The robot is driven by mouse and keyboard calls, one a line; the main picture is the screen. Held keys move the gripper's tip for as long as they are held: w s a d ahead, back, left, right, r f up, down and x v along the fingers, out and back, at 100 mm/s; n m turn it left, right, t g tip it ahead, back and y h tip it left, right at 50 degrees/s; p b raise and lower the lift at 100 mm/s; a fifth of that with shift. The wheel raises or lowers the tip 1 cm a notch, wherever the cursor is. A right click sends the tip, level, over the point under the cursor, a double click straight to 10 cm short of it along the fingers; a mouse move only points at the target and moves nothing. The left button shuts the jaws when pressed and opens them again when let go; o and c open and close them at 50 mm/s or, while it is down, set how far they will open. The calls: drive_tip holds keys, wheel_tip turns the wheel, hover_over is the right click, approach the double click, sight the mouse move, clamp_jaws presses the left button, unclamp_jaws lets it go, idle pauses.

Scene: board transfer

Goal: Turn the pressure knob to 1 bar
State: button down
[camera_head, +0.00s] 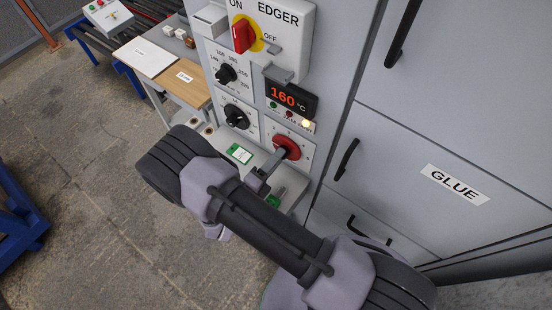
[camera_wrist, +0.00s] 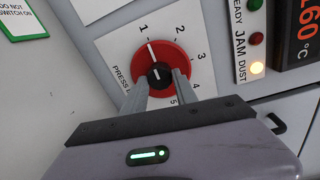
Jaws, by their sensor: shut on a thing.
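The red pressure knob (camera_wrist: 170,56) sits on a white dial plate (camera_wrist: 110,45) numbered from 1 upward, and shows in the head view (camera_head: 289,141). Its white pointer line points up and slightly left, at or very near the 1 mark. My gripper (camera_wrist: 160,80) has one finger on each side of the knob and is shut on it. The fingers and palm hide the lower part of the dial.
A display (camera_head: 287,98) reading 160 °C and indicator lamps, one lit yellow, sit just above the knob. Two black dials (camera_head: 236,117) are at the upper left, below the EDGER switch (camera_head: 243,35). A GLUE drawer (camera_head: 400,165) with handles is to the right.

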drive_tip(key=c, duration=1)
unclamp_jaws()
drive_tip(key=shift+o, duration=0.2)
drive_tip(key=shift+s+a, duration=0.1)
drive_tip(key=p+v, duration=0.1)
drive_tip(key=v, duration=1.6)
drive_tip(key=shift+r, duration=0.15)
